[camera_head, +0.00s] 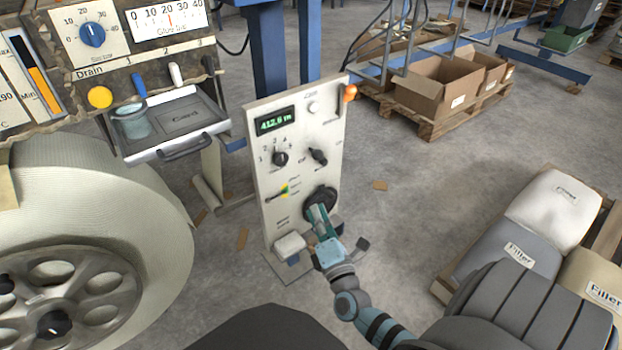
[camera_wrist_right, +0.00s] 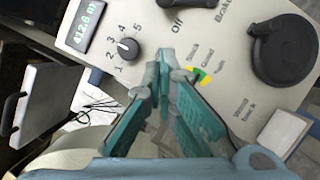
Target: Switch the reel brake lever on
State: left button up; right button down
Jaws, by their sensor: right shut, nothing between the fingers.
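The brake lever is a small black turning handle (camera_head: 318,156) on the upright pale panel (camera_head: 262,130), with "Off" printed to its left. In the right wrist view part of this handle (camera_wrist_right: 198,3) shows at the top edge, cut off, near the words "Off" and "Brake". I cannot tell its exact setting. My right gripper (camera_head: 318,210) is in front of the lower panel, overlapping the round black disc (camera_head: 325,192). In the right wrist view its fingertips (camera_wrist_right: 165,62) are together and empty, below the handle and apart from it. My left gripper is not in view.
The panel also has a numbered selector knob (camera_head: 280,158), a green display (camera_head: 275,122), a green-yellow gauge (camera_head: 282,192) and an orange-knobbed lever (camera_head: 349,92). Filler bags (camera_head: 555,208) lie right.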

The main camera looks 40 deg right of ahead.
aim_at(319, 157)
jog(key=shift+w, duration=0.1)
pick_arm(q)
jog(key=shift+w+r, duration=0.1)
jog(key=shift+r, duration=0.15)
pick_arm(e)
jog(key=s+d+r+x, duration=0.1)
jog(key=d+x, duration=0.1)
jog(key=x, duration=1)
jog(key=shift+w+d, duration=0.3)
jog(key=shift+d, duration=0.1)
jog(key=shift+r, duration=0.1)
